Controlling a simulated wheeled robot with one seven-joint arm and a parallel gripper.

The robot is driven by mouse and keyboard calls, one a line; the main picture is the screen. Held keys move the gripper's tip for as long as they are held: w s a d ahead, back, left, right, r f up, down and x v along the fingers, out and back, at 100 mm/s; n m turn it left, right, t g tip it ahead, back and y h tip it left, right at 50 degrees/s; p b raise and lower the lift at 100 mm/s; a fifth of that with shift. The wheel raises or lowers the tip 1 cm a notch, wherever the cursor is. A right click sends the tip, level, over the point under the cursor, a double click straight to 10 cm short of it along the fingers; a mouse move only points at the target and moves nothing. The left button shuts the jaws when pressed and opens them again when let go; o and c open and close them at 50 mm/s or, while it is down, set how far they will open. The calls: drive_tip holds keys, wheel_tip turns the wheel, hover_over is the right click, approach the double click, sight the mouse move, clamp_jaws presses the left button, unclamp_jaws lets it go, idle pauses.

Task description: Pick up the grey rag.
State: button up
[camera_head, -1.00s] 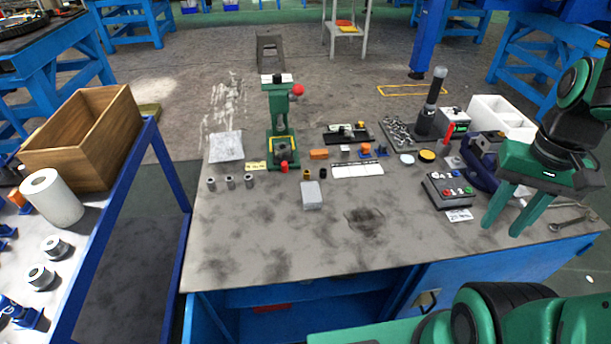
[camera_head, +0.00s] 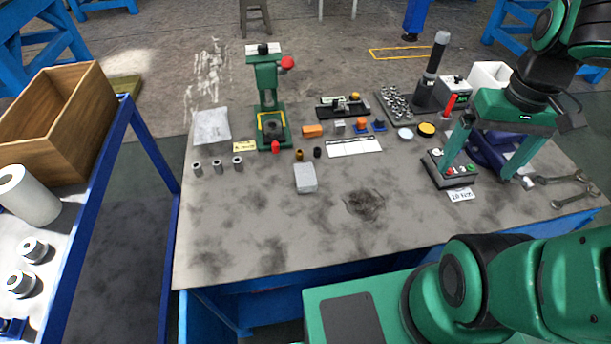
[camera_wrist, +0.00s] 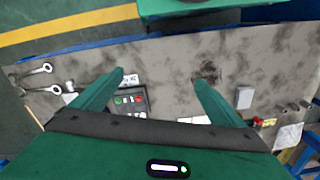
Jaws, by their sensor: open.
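A pale grey crumpled cloth (camera_head: 211,126), which looks like the grey rag, lies flat at the back left of the workbench, left of the green press. It also shows at the right edge of the wrist view (camera_wrist: 288,137). My gripper (camera_head: 478,172) is open and empty above the right side of the bench, pointing down, far from the cloth. In the wrist view its two fingers (camera_wrist: 160,78) are apart, with the control box behind them. A dark rough patch (camera_head: 364,205) lies at the bench's middle; I cannot tell whether it is cloth or a stain.
The green press (camera_head: 268,100) stands beside the cloth. Small metal cylinders (camera_head: 218,166) stand in front of it. A grey block (camera_head: 305,178), a button box (camera_head: 450,169) and wrenches (camera_head: 565,187) lie on the bench. The front left of the bench is clear.

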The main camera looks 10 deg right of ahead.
drive_tip(key=w+a+f+n, duration=0.3)
drive_tip(key=w+a+n, duration=0.4)
drive_tip(key=w+n, duration=0.3)
drive_tip(key=n+y, duration=0.4)
drive_tip(key=n, duration=0.7)
approach(305, 174)
drive_tip(key=f, duration=0.2)
drive_tip(key=shift+w+f, duration=0.25)
drive_tip(key=shift+f, duration=0.1)
drive_tip(key=shift+a+x, duration=0.2)
drive_tip(key=shift+x, duration=1.25)
drive_tip(key=shift+a+x, duration=0.15)
drive_tip(key=shift+x, duration=1.3)
drive_tip(key=shift+s+r, duration=0.15)
drive_tip(key=shift+r, duration=0.05)
drive_tip(key=c, duration=1.2)
drive_tip(key=shift+c, duration=0.2)
drive_tip(key=shift+r, duration=0.1)
